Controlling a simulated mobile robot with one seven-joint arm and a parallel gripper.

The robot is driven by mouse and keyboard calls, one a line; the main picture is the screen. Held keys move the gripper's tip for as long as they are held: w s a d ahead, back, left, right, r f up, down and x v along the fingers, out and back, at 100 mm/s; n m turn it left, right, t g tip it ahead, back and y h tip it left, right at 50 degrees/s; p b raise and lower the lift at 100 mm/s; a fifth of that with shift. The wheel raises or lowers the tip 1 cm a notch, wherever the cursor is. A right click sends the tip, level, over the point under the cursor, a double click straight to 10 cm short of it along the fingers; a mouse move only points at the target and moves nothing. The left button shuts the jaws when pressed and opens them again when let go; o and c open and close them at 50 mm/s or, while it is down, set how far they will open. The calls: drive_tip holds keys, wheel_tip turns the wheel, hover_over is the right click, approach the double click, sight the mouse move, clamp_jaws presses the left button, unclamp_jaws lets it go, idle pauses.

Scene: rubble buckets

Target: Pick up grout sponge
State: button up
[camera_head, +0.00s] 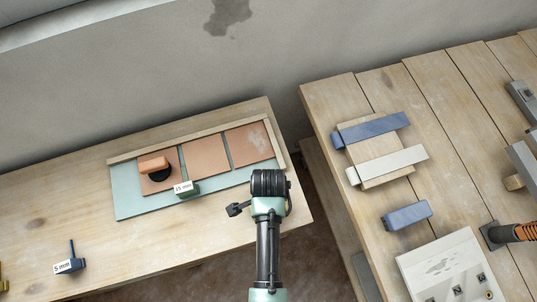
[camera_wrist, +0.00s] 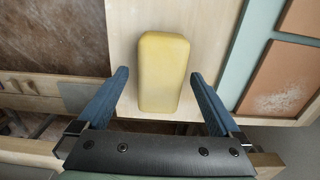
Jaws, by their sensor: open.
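The grout sponge (camera_wrist: 163,70) is a yellow, rounded block lying on bare pale wood near the table's edge in the wrist view. My gripper (camera_wrist: 158,77) is open, its two blue fingers on either side of the sponge's lower part with a gap on each side. The fingers look apart from the sponge, and its far end reaches beyond the fingertips. How high the fingers are above the wood I cannot tell. In the head view my arm is over the right end of the left table (camera_head: 215,255), and the sponge does not show there.
A green board (camera_head: 127,190) with terracotta tiles (camera_head: 207,155) lies beside my arm. An orange-handled tool (camera_head: 153,163) and a "15 mm" block (camera_head: 184,188) are on it. A gap separates the right table (camera_head: 345,105), which holds blue bars (camera_head: 375,130) and a white panel (camera_head: 440,262).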

drive_tip(key=shift+f, duration=0.3)
drive_tip(key=c, duration=1.4)
drive_tip(key=shift+r, duration=0.1)
wheel_tip(320, 180, up, 10)
drive_tip(key=shift+f, duration=0.1)
